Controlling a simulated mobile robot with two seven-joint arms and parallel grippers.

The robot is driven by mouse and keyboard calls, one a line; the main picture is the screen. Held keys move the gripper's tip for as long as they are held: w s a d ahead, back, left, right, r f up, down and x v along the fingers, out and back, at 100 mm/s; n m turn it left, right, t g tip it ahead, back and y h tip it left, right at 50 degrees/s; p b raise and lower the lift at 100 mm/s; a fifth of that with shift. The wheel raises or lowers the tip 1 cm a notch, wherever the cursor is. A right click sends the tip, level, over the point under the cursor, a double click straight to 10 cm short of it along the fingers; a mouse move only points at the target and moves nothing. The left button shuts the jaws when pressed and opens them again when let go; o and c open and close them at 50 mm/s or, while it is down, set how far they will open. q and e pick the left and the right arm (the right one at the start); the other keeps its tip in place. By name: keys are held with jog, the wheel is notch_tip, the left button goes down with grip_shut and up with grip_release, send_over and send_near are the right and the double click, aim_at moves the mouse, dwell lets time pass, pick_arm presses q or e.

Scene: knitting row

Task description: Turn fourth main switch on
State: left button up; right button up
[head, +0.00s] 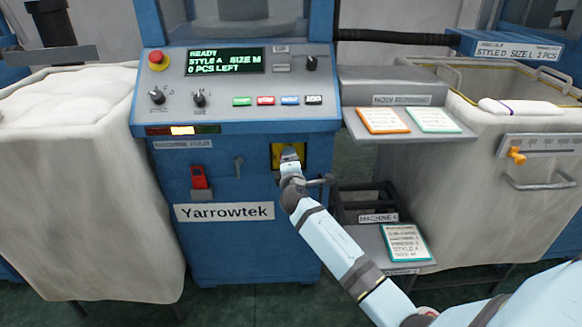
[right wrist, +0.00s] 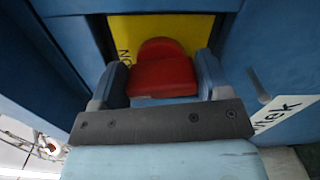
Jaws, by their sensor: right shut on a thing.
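The main switch is a red knob (right wrist: 160,76) on a yellow plate (right wrist: 190,28), set in a recess of the blue machine front (head: 230,255). In the right wrist view the word "ON" shows on the plate, left of the knob. My right gripper (head: 290,155) reaches in from the lower right of the head view. It is shut on the knob, one finger on each side. In the head view it hides the knob; part of the yellow plate (head: 277,154) still shows. A label by the machine (head: 378,218) reads "MACHINE 4". My left gripper is not in view.
The lit display (head: 225,61) reads READY, STYLE A, SIZE M, 0 PCS LEFT. An amber lamp (head: 183,130) glows below the panel. A red handle (head: 199,177) hangs left of the switch. Fabric bins stand at left (head: 80,190) and right (head: 470,180); a card shelf (head: 440,137) juts out.

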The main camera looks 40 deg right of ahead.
jog(key=shift+f+m, duration=0.1)
jog(key=shift+m, duration=0.2)
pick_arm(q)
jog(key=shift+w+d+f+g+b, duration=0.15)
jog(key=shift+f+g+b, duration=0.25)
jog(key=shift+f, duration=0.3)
pick_arm(e)
jog(key=shift+m, duration=0.7)
jog(key=o, duration=0.7)
jog(key=shift+c, duration=0.2)
